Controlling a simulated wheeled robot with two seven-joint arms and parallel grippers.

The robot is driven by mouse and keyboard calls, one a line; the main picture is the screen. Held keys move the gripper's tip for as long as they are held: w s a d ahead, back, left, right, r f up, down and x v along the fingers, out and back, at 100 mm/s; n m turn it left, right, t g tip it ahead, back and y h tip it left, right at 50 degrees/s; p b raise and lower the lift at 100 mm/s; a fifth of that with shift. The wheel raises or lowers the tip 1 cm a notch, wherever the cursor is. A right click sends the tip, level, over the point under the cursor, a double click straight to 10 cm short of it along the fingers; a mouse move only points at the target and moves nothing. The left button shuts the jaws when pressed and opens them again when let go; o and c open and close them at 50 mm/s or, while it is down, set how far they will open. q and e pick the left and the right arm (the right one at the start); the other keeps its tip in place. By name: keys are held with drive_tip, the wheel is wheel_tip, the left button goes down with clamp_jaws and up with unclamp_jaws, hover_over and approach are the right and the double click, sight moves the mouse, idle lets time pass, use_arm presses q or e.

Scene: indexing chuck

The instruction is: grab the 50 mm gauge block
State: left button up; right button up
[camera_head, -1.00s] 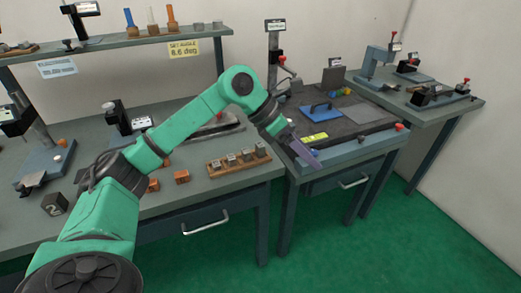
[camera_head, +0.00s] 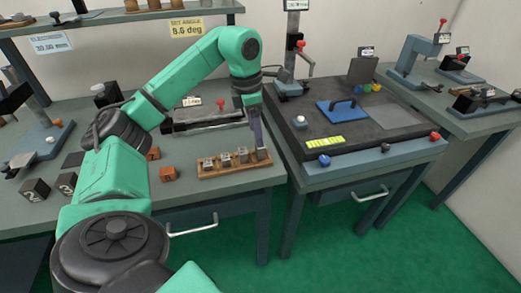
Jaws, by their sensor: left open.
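Several small metal gauge blocks (camera_head: 225,159) stand in a row in a wooden rack (camera_head: 222,171) near the front right of the left bench. Their size marks are too small to read, so I cannot tell which is the 50 mm one. My left gripper (camera_head: 260,145) points down at the rack's right end, with its fingertips at or just above the rightmost block (camera_head: 262,154). It is open. The fingers partly cover that block, and I cannot tell whether they touch it. My right gripper is out of view.
Orange-brown blocks (camera_head: 168,173) and dark numbered blocks (camera_head: 36,190) lie left of the rack. A long grey fixture (camera_head: 205,115) lies behind it. A shelf (camera_head: 120,16) crosses the back.

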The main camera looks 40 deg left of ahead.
sight(260, 151)
use_arm(q)
drive_tip(key=f, duration=0.3)
drive_tip(key=w+f, duration=0.1)
drive_tip(key=f, duration=0.2)
drive_tip(key=shift+w+d+p, duration=0.2)
drive_tip(key=shift+p, duration=0.2)
drive_tip(key=shift+f, duration=0.45)
drive_tip(key=shift+w, duration=0.1)
clamp_jaws()
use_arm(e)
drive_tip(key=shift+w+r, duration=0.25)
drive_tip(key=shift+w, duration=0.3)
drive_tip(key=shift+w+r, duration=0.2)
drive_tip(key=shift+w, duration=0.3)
